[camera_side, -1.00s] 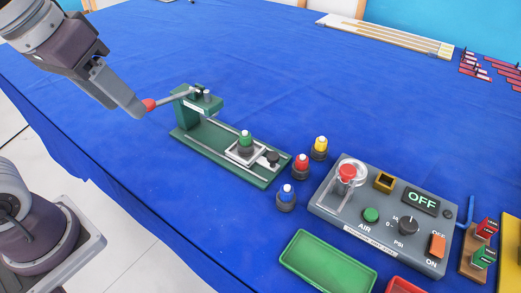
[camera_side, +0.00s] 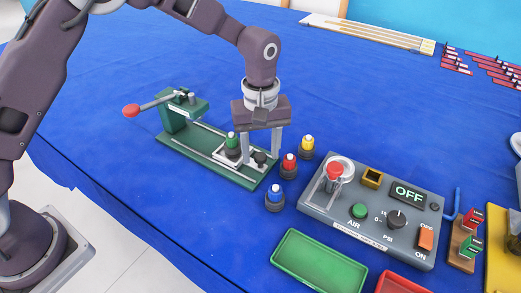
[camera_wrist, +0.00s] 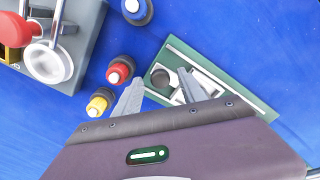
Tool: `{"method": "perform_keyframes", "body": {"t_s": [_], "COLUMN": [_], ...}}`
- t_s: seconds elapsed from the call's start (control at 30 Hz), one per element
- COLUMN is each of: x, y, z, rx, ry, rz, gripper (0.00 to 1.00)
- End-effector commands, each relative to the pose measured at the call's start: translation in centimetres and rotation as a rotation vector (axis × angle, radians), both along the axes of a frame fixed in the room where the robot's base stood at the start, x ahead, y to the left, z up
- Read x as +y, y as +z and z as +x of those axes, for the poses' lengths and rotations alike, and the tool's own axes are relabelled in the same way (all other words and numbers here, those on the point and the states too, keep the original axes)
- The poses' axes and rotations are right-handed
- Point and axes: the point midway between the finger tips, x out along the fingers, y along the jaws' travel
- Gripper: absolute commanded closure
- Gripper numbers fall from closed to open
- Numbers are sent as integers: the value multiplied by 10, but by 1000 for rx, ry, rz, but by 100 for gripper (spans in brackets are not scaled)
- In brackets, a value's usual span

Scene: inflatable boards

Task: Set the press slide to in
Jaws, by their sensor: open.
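The green press (camera_side: 190,143) stands on the blue cloth, its lever with a red ball (camera_side: 131,111) pointing left. Its slide, a white plate (camera_side: 221,156), sits toward the base's front right end, away from the post. A green-capped valve (camera_side: 233,142) stands upright on the plate. The slide's dark knob (camera_side: 260,158) is at the plate's right side and also shows in the wrist view (camera_wrist: 160,78). My gripper (camera_side: 262,156) is open, pointing down, with its fingers around or just above the knob; contact is unclear. The wrist view shows its spread fingers (camera_wrist: 160,90).
Blue (camera_side: 274,199), red (camera_side: 289,166) and yellow (camera_side: 306,147) capped valves stand close to the press's right end. A grey control box (camera_side: 340,228) reading OFF is further right. A green tray (camera_side: 318,265) lies in front. The cloth behind the press is clear.

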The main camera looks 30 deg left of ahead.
Motion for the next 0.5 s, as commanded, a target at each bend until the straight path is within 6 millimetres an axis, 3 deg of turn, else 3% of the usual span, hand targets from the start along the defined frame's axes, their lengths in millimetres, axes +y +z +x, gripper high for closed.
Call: {"method": "perform_keyframes", "body": {"t_s": [0.27,0.5], "x": [0,0], "y": [-4,-4], "z": [0,0], "rx": [0,0], "ry": [-1,-1], "rz": [0,0], "gripper": [52,97]}}
